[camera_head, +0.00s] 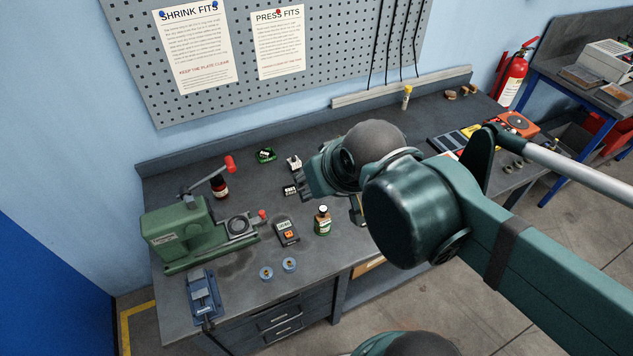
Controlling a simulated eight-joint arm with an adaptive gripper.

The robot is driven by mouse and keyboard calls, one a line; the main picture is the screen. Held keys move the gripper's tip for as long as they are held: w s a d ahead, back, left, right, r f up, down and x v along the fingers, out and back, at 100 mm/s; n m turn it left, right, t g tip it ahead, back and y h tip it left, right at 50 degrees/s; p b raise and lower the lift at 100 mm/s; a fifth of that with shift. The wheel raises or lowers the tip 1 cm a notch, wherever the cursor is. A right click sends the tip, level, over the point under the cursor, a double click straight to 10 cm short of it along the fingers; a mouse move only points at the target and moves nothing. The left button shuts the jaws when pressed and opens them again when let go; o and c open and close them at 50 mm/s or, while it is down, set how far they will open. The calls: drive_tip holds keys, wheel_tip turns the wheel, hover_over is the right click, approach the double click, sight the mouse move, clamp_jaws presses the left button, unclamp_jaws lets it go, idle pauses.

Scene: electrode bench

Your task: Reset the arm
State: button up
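My arm reaches in from the right and ends over the middle of the dark workbench (190,187).
A green press (175,236) with a red-knobbed lever stands at the left, with a blue vise (203,297) in front. A red-orange device (517,124) sits at the right.

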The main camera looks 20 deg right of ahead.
drive_tip(key=shift+f, duration=0.15)
wheel_tip(320, 180, down, 10)
drive_tip(key=b, duration=1)
drive_tip(key=shift+r, duration=0.2)
idle(0.5)
